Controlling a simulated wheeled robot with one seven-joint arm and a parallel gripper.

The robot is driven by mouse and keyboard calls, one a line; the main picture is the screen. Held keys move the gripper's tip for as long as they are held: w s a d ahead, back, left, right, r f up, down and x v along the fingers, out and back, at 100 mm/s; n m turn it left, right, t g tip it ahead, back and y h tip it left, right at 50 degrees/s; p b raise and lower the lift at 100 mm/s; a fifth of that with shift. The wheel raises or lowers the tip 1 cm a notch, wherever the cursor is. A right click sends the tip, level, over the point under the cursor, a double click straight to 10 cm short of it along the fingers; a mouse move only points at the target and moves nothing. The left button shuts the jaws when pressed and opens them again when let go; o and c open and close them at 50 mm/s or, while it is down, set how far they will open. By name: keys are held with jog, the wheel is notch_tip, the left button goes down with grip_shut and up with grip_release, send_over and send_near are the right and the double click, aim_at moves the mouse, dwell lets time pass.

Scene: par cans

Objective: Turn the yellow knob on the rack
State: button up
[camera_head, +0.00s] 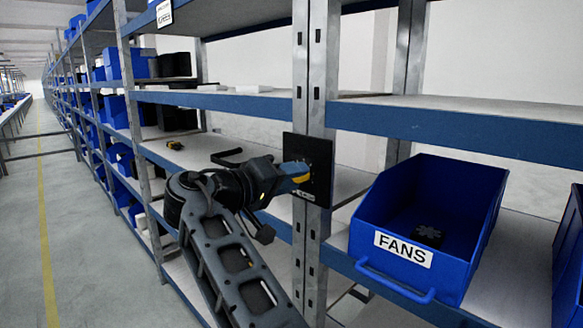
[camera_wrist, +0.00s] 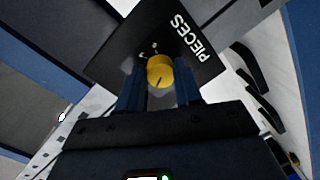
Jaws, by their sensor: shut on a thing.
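The yellow knob (camera_wrist: 160,72) sits on a black square panel (camera_wrist: 200,45) marked "PIECES" in the wrist view. In the head view the black panel (camera_head: 318,155) is fixed to a rack upright, and only a bit of yellow (camera_head: 301,179) shows at my fingertips. My gripper (camera_head: 292,172) reaches the panel from the left. In the wrist view my gripper (camera_wrist: 160,88) has its two blue fingers on either side of the knob, shut on it. A dark line marks the knob's face, near its lower part in that view.
A blue bin (camera_head: 455,225) labelled "FANS" stands on the shelf right of the upright (camera_head: 311,235), with a dark part inside. Blue-edged shelves (camera_head: 470,130) run above and below. A small yellow-black item (camera_head: 174,145) lies on the left shelf. The aisle floor (camera_head: 85,250) is clear.

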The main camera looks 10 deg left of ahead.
jog(key=n+h+p, duration=0.1)
jog(key=n+p, duration=0.6)
jog(key=n, duration=0.3)
jog(key=shift+a, duration=0.1)
jog(key=shift+n, duration=0.3)
dwell(0.3)
jog(key=o, duration=1)
jog(key=shift+o, duration=0.2)
jog(key=b+v, duration=0.1)
jog(key=v, duration=0.6)
jog(key=shift+s+a, duration=0.2)
jog(key=shift+a, duration=0.1)
